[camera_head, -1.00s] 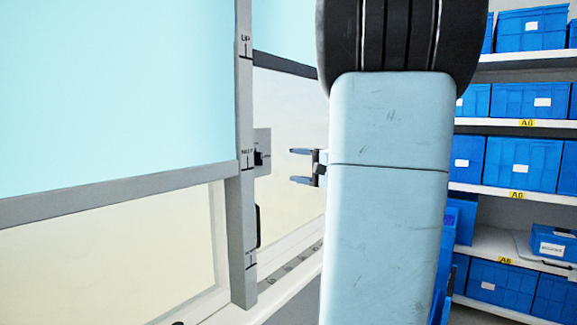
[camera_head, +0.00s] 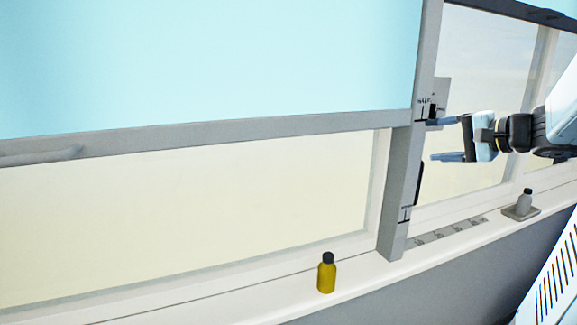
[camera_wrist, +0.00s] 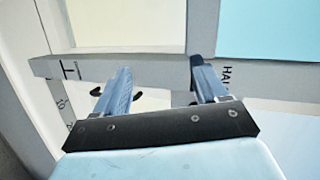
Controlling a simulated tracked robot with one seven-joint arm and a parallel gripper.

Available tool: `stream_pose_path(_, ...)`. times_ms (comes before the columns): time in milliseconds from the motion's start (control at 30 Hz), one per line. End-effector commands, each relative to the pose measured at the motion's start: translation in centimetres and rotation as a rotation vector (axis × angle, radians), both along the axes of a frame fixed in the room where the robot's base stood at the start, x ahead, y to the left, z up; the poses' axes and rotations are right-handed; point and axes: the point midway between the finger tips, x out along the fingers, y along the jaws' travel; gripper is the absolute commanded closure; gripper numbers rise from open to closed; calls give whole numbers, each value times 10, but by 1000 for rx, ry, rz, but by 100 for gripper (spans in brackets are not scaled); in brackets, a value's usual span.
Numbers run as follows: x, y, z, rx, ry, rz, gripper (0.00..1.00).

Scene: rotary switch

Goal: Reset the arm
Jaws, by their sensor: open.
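My gripper (camera_head: 441,139) is at the right of the head view, with its two blue-grey fingers apart and nothing between them. The fingers point left toward a grey upright post (camera_head: 403,180) with printed marks. A small grey plate with a black knob, the switch (camera_head: 434,106), is beside the post, close to the upper fingertip. I cannot tell whether they touch. In the wrist view, my open gripper (camera_wrist: 160,82) faces a grey marked bar (camera_wrist: 155,75). A small dark part shows between the fingers; I cannot tell what it is.
A yellow bottle with a black cap (camera_head: 327,273) stands on the white sill. A grey bottle (camera_head: 524,202) stands on a small base farther right. A light-blue panel (camera_head: 200,65) with a grey lower rail covers the upper left.

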Motion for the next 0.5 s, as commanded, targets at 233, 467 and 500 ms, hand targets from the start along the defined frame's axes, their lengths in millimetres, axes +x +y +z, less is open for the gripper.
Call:
stream_pose_path(233, -62, 95, -41, -304, 195, 244, 28)
stream_pose_path(467, -122, 130, -75, -651, 292, 386, 28)
stream_pose_path(500, -131, 132, -80, -717, 298, 404, 28)
